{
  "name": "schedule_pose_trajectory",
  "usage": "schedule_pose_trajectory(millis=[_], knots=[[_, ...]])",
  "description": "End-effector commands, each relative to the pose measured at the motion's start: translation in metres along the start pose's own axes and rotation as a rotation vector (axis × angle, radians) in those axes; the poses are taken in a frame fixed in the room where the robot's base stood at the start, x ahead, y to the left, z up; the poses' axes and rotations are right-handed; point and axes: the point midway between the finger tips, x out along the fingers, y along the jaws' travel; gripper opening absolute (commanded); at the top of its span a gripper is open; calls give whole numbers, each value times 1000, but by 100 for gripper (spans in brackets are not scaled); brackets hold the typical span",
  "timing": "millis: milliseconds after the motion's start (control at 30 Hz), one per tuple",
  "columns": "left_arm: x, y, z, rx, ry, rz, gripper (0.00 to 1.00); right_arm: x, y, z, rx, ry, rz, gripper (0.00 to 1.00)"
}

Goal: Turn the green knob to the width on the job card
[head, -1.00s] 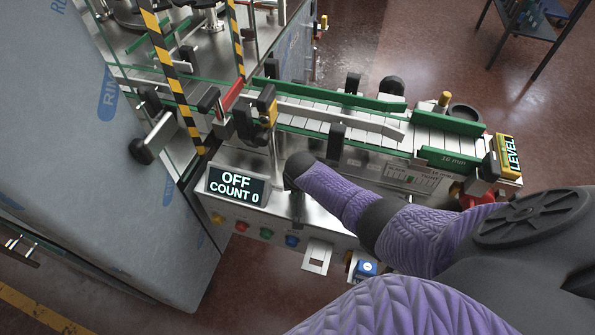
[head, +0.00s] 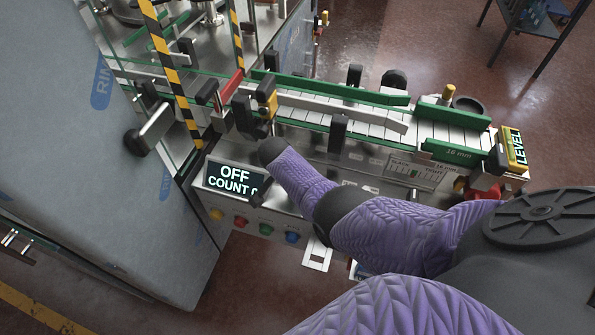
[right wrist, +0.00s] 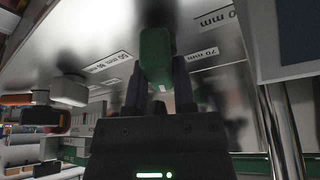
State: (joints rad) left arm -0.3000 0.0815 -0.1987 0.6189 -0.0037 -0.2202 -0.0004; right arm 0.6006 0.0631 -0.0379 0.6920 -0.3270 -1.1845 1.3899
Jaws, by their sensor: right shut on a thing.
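The green knob (right wrist: 155,58) shows large in the right wrist view, under a metal panel. My right gripper (right wrist: 159,92) has one dark finger on each side of the knob and is shut on it. A small white mark sits on the knob's near end. Width labels surround it: one (right wrist: 203,54) reads 70 mm, one at upper right is cut off, and a strip at left carries mm values only partly legible. In the head view my right arm hides the knob, and the right gripper shows only as a dark sliver (head: 262,198). I cannot identify a readable job card. My left gripper is out of view.
A slatted conveyor (head: 360,125) with green rails runs behind my arm. A grey cabinet (head: 130,210) stands left.

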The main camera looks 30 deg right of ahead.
Motion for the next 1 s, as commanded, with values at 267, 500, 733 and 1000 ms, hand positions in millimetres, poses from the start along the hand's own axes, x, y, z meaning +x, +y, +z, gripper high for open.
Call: schedule_pose_trajectory(millis=[267, 500, 733, 1000], knots=[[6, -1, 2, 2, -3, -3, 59, 0, 0, 0, 81, -1, 32, 0], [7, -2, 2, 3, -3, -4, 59, 0, 0, 0, 101, -1, 41, 0], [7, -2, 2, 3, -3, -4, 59, -1, 0, 0, 101, 0, 40, 0], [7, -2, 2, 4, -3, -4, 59, 0, 0, 0, 100, 0, 40, 68]])
